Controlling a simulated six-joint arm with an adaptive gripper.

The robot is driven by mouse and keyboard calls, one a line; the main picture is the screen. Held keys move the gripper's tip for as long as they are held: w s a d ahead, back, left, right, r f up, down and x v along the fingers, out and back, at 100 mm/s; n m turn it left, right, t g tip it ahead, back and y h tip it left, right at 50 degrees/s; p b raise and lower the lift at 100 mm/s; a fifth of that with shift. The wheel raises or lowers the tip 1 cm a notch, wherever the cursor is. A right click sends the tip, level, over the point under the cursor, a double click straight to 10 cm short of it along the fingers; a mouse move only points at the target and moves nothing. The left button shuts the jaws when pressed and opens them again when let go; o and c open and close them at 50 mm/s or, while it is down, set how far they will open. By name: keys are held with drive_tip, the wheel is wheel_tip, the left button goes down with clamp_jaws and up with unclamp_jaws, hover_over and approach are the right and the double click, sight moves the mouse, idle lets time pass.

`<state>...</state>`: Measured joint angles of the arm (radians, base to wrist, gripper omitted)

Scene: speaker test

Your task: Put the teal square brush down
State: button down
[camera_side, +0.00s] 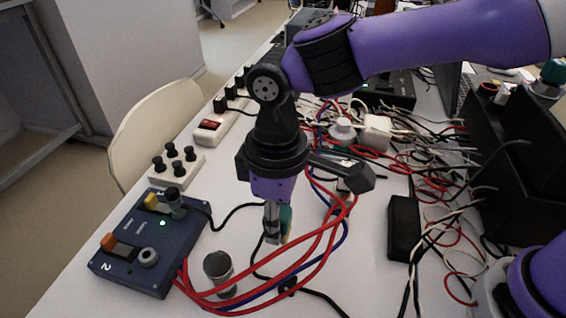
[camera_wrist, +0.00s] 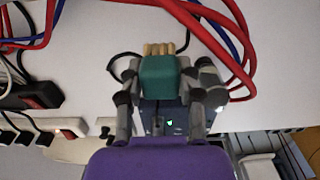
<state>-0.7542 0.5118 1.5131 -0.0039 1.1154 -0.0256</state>
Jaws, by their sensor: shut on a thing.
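My gripper (camera_side: 275,226) points down above the white table in the side view. It is shut on the teal square brush (camera_side: 285,222), which shows only as a small teal patch behind the fingers. In the wrist view the teal brush (camera_wrist: 159,77) sits between the two grey fingers of my gripper (camera_wrist: 160,98), with pale tan bristles (camera_wrist: 160,49) at its upper end. The brush appears held above the table, apart from it. Its lower end is hard to make out in the side view.
A blue control box (camera_side: 150,243) with a lit green lamp lies at left, a dark-topped cylinder (camera_side: 219,272) near it. Red and blue cables (camera_side: 310,275) loop across the table below my gripper.

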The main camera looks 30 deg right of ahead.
drive_tip(key=w+f, duration=0.1)
drive_tip(key=w+d+f, duration=0.1)
drive_tip(key=w, duration=0.1)
drive_tip(key=w+d+f, duration=0.1)
drive_tip(key=shift+w+f, duration=0.1)
drive_tip(key=shift+w, duration=0.3)
drive_tip(key=shift+f, duration=1.95)
drive_tip(key=shift+f, duration=0.2)
drive_tip(key=c, duration=0.5)
unclamp_jaws()
